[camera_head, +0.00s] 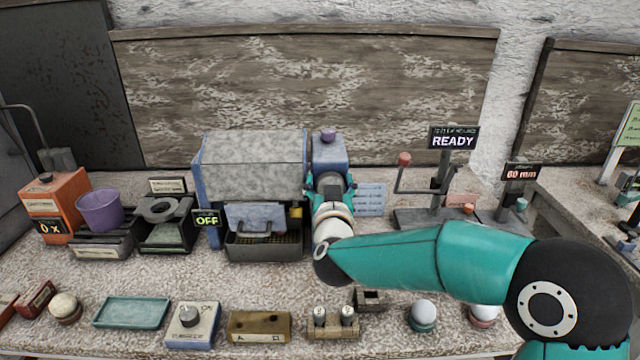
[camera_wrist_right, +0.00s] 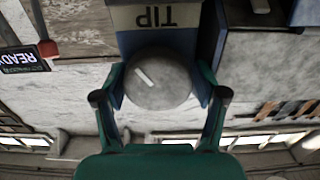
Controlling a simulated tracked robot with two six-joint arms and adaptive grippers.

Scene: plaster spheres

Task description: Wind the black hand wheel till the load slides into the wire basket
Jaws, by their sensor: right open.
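A round dark grey wheel face with a white line mark, which I take for the hand wheel (camera_wrist_right: 158,82), shows in the right wrist view below an upside-down "TIP" label (camera_wrist_right: 157,17). My right gripper (camera_wrist_right: 160,96) is open, with one finger on each side of the wheel; I cannot tell if they touch it. In the head view the right gripper (camera_head: 329,188) is at the blue unit (camera_head: 329,150) and hides most of the wheel. Left of it, a dark open basket (camera_head: 264,253) stands below a grey panel with a handle (camera_head: 262,217). No load can be told apart. My left gripper is not in view.
The grey machine housing (camera_head: 252,160) carries an "OFF" sign (camera_head: 207,218). A purple bucket (camera_head: 100,209) stands left, a lever stand with a "READY" sign (camera_head: 453,138) right. Along the front lie a teal tray (camera_head: 131,313), a knob box (camera_head: 192,322) and several small things.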

